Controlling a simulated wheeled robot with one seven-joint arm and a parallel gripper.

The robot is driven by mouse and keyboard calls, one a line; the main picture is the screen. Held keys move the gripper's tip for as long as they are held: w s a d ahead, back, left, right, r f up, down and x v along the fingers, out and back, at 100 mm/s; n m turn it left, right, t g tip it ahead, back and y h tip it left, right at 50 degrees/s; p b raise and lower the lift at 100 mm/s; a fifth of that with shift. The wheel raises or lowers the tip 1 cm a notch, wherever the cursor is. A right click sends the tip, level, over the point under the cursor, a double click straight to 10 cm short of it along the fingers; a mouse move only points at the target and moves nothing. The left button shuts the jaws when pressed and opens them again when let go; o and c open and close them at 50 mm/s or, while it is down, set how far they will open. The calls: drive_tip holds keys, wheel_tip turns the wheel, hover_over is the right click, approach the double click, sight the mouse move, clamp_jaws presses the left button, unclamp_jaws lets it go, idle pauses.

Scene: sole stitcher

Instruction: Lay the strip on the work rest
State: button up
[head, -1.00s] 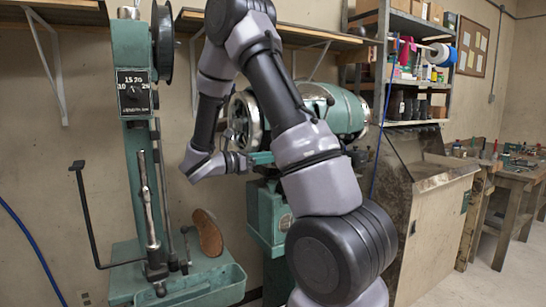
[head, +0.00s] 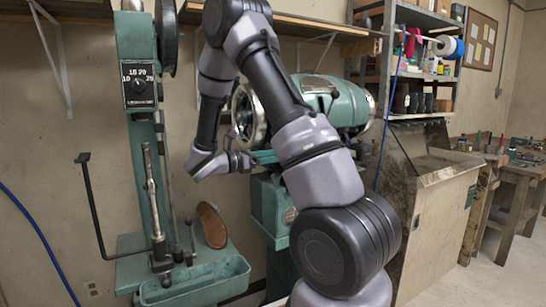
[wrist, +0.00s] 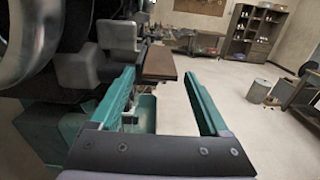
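In the wrist view, a flat brown piece (wrist: 160,63) juts out level beside a grey block of the machine, just beyond my fingertips. It looks like the strip lying at the work rest, but I cannot tell the strip from the rest's own top. My gripper (wrist: 160,73) has two teal fingers spread wide apart, with nothing between them. In the head view my gripper (head: 262,157) is in front of the teal machine (head: 335,105), by its round metal wheel. My arm partly hides the machine, and the brown piece cannot be made out there.
A tall teal stitcher column (head: 146,190) with a brown sole (head: 211,226) by its base stands to the left. A cabinet (head: 435,215) and shelves (head: 425,60) are to the right. In the wrist view, open floor (wrist: 265,135) lies to the right.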

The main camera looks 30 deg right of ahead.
drive_tip(key=shift+a, duration=0.15)
idle(0.3)
drive_tip(key=shift+s+a, duration=0.1)
drive_tip(key=shift+a, duration=1.75)
drive_tip(key=shift+o, duration=0.3)
drive_tip(key=shift+o, duration=1.4)
drive_tip(key=shift+a, duration=0.1)
drive_tip(key=a, duration=1)
drive_tip(key=shift+s+a, duration=0.2)
drive_tip(key=shift+a, duration=0.1)
